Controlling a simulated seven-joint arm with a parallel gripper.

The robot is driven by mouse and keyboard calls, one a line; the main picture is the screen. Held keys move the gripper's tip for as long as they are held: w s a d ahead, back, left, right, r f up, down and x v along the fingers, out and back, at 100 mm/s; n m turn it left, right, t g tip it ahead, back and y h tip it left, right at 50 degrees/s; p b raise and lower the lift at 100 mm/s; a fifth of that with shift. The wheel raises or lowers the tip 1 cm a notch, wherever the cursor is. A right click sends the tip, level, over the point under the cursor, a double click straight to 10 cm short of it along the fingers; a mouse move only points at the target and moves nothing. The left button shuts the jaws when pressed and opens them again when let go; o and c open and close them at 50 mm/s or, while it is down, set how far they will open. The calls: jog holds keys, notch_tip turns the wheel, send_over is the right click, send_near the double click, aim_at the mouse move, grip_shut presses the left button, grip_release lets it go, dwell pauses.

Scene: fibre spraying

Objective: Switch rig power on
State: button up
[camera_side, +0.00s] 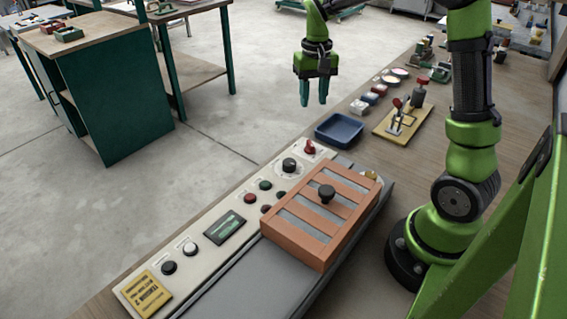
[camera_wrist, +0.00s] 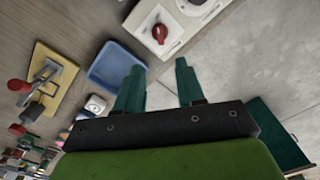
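The control panel (camera_side: 205,226) is a long pale strip with knobs, buttons and a small dark display. A red rotary knob (camera_side: 310,148) sits on a white plate at its far end; it also shows in the wrist view (camera_wrist: 160,33), just beyond the fingertips. I cannot read its label or tell its setting. A black knob (camera_side: 289,165) sits beside it. My gripper (camera_side: 313,103) hangs in the air with its teal fingers pointing down, above and apart from the red knob. In the wrist view the fingers (camera_wrist: 159,64) are spread with nothing between them.
A blue tray (camera_side: 339,131) lies close beyond the red knob. An orange slatted frame with a black knob (camera_side: 326,192) lies beside the panel. A yellow board with a clamp (camera_side: 403,122) and small dishes stand farther along the bench.

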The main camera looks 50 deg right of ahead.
notch_tip(320, 180, up, 4)
jog(key=shift+f, duration=0.25)
jog(key=s+a+r+n+t+y, duration=0.2)
jog(key=s+a+t, duration=0.5)
jog(key=s+a, duration=0.7)
notch_tip(320, 180, up, 2)
jog(key=shift+s+a+r+n, duration=0.15)
jog(key=shift+s+a+n, duration=0.15)
jog(key=shift+a+n, duration=0.45)
jog(key=shift+a, duration=0.15)
